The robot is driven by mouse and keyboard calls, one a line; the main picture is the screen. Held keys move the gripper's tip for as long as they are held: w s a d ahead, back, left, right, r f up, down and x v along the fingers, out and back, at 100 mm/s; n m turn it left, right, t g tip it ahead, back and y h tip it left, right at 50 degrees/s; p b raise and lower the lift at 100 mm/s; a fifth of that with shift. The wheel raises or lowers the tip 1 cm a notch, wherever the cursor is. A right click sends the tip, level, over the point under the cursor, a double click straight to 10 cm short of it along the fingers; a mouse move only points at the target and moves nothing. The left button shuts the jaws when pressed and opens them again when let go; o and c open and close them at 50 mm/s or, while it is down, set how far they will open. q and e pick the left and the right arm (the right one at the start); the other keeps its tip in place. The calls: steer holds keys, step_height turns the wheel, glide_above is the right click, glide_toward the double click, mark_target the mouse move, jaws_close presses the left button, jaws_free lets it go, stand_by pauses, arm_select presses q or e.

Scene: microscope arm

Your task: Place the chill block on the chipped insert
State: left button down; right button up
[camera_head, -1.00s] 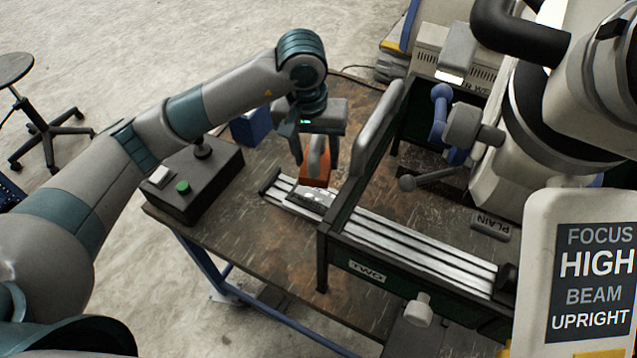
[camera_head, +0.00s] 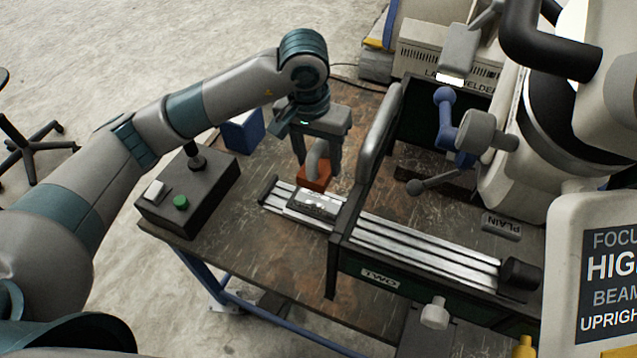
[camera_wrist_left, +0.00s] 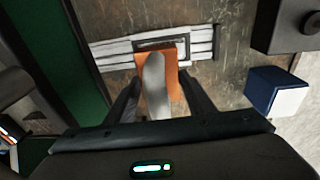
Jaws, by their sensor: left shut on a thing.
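My left gripper (camera_head: 318,165) is shut on the grey handle of an orange-brown block, the chill block (camera_head: 314,181). The block hangs upright just behind the slotted metal rail, close to its left part. In the left wrist view the chill block (camera_wrist_left: 172,80) shows between the fingers, its grey handle pointing toward me. A grey plate, seemingly the chipped insert (camera_head: 312,204), lies on the rail (camera_head: 420,247) just in front of the block. In the left wrist view the insert (camera_wrist_left: 160,43) is partly hidden by the block. My right gripper is not in view.
A dark frame with a grey top bar (camera_head: 378,133) stands over the rail, right of the gripper. A control box (camera_head: 190,190) with a joystick and green button sits at left. A blue box (camera_head: 243,132) stands behind. The microscope (camera_head: 545,120) fills the right.

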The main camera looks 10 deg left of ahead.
mark_target(319, 176)
arm_select(q)
steer(key=shift+f+p, duration=0.95)
steer(key=shift+f, duration=1.7)
steer(key=shift+f, duration=0.1)
step_height(319, 176, down, 2)
steer(key=shift+p, duration=0.7)
steer(key=shift+f, duration=0.95)
steer(key=shift+f, duration=0.1)
steer(key=c, duration=0.8)
jaws_free()
steer(key=shift+f, duration=0.1)
steer(key=shift+c, duration=0.2)
steer(key=shift+s, duration=0.1)
